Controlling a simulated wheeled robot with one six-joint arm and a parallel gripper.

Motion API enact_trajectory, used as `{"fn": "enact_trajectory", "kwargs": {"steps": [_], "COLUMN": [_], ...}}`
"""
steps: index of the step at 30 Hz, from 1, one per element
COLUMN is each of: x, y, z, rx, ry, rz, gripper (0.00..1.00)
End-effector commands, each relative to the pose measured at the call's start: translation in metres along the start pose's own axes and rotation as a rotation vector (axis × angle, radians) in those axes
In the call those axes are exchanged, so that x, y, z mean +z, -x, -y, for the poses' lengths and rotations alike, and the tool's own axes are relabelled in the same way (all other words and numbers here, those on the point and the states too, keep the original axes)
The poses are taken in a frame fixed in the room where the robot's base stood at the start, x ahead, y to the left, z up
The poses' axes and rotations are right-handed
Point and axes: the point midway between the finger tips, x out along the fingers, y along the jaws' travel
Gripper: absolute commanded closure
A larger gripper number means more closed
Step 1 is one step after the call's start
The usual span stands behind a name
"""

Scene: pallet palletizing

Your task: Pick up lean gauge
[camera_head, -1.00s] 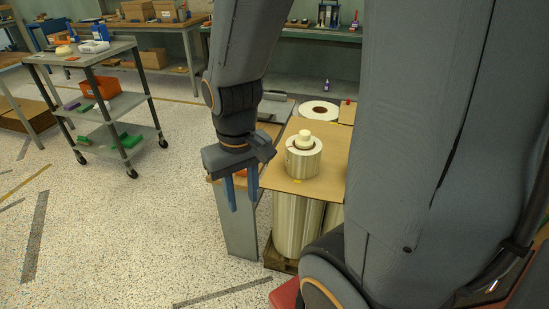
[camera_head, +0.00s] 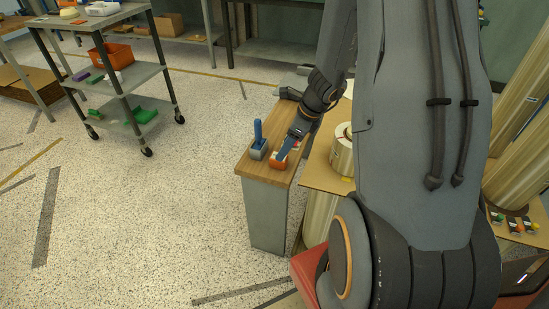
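I cannot tell for sure which thing is the lean gauge. Two small tools stand on the wooden top of a narrow grey stand (camera_head: 262,168). One is a grey block with an upright blue handle (camera_head: 257,141). The other is an orange-red piece (camera_head: 278,161) to its right, nearer the front. My gripper (camera_head: 285,150) is low over the stand's top, with blue fingers reaching down at the orange-red piece. It overlaps that piece in the picture, and I cannot tell whether it touches. The gap between the fingers is hidden.
A cardboard sheet with a pale roll (camera_head: 342,150) is close to the right of the stand, partly behind my arm. Tall wrapped rolls (camera_head: 520,110) stand at the far right. A grey cart (camera_head: 135,75) is at the upper left. The floor left of the stand is clear.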

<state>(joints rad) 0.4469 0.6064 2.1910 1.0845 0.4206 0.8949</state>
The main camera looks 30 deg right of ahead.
Motion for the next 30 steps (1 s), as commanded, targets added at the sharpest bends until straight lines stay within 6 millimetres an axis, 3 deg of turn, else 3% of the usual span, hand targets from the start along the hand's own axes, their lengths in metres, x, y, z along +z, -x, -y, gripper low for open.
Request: {"fn": "enact_trajectory", "kwargs": {"steps": [18,26,30], "x": [-0.001,0.000,0.001], "y": [-0.070,-0.073,-0.073], "z": [0.006,0.006,0.006], "rx": [0.001,-0.001,0.000], "ry": [-0.001,0.002,0.002], "rz": [-0.001,-0.001,-0.001], "gripper": [0.44,0.44,0.62]}}
